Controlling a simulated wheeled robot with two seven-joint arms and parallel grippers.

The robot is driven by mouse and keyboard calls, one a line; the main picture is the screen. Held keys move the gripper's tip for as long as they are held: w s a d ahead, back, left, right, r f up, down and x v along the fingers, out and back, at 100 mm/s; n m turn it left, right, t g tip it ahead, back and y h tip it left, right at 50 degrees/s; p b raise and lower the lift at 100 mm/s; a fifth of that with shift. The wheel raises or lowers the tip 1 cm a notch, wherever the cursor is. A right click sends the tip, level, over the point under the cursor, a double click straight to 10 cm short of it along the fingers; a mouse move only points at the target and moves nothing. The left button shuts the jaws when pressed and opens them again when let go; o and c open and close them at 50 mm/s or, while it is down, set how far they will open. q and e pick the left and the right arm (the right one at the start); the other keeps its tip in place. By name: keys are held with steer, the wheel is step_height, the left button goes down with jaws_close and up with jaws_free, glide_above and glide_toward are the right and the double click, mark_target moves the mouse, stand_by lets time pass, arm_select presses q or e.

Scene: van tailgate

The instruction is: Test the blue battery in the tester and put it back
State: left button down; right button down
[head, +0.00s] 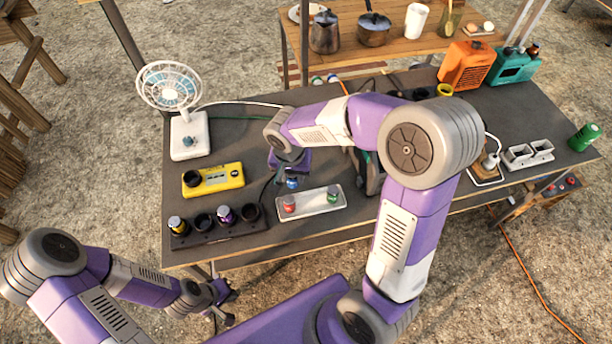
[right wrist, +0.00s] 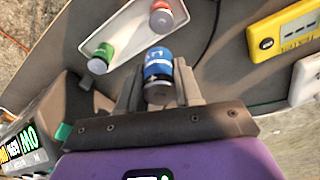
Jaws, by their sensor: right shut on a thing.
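The blue battery (head: 292,184) is between the fingers of my right gripper (head: 291,170), over the table just above the white tray's left end in the head view. In the right wrist view the shut fingers (right wrist: 158,92) hold the blue battery (right wrist: 158,65) from both sides. The yellow tester (head: 213,180) lies on the table to the left of the gripper; part of it shows in the right wrist view (right wrist: 285,38). My left gripper (head: 226,300) is empty and looks open, low in front of the table's near edge.
The white tray (head: 322,210) holds a red battery (head: 289,203) and a green battery (head: 333,196). A dark holder (head: 215,236) with several round sockets, two with batteries, stands near the front left edge. A fan (head: 188,140) stands behind the tester. My right arm hides the table's middle.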

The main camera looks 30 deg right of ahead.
steer(key=w+a+p, duration=0.5)
steer(key=w+a, duration=0.4)
steer(key=a, duration=0.3)
steer(key=w+a+p, duration=0.5)
steer(key=w+a, duration=0.5)
steer(key=a, duration=0.3)
steer(key=shift+w, duration=0.3)
steer(key=shift+f, duration=0.15)
steer(key=shift+f+b, duration=1.3)
steer(key=shift+f, duration=0.75)
steer(key=shift+f, duration=0.2)
